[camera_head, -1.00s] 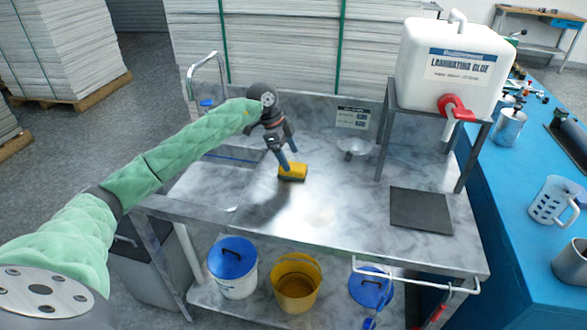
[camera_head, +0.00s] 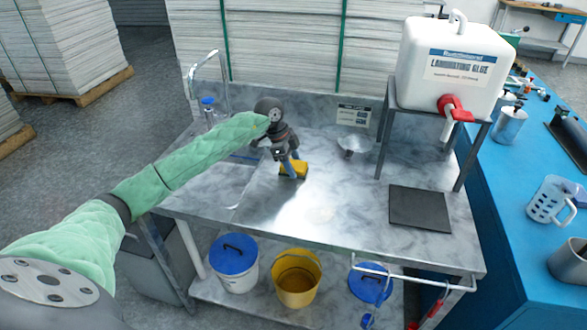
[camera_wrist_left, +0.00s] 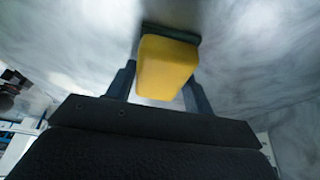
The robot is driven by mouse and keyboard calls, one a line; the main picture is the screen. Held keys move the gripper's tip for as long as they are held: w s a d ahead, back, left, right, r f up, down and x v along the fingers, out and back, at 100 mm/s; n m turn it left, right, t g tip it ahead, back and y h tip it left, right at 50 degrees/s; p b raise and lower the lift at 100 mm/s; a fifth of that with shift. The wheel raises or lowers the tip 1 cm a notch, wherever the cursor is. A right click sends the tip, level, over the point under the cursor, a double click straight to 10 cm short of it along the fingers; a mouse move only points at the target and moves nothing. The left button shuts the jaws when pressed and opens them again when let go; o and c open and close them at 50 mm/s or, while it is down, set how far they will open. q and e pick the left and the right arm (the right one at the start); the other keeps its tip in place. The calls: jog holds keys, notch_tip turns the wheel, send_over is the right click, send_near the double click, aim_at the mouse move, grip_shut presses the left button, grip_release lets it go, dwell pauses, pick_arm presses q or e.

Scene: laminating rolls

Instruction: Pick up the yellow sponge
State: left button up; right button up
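The yellow sponge (camera_head: 298,170) with a dark scouring side lies on the grey marbled metal counter (camera_head: 335,220), left of its middle. My left gripper (camera_head: 292,165) is over the sponge, pointing down at it. In the left wrist view the sponge (camera_wrist_left: 167,67) sits between the two fingers (camera_wrist_left: 158,88), one on each side. The left finger looks close to the sponge, and a small gap shows by the right one. The fingers look open around it. My right gripper is in no view.
A tap (camera_head: 208,75) and sink are left of the sponge. A small metal dish (camera_head: 352,146) and a dark square mat (camera_head: 419,208) lie to the right. A glue tank (camera_head: 452,68) stands on a frame. Buckets, including a yellow one (camera_head: 297,280), stand on the shelf below.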

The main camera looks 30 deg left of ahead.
aim_at(298, 164)
pick_arm(q)
jog(key=shift+c, duration=0.3)
jog(key=shift+r, duration=0.1)
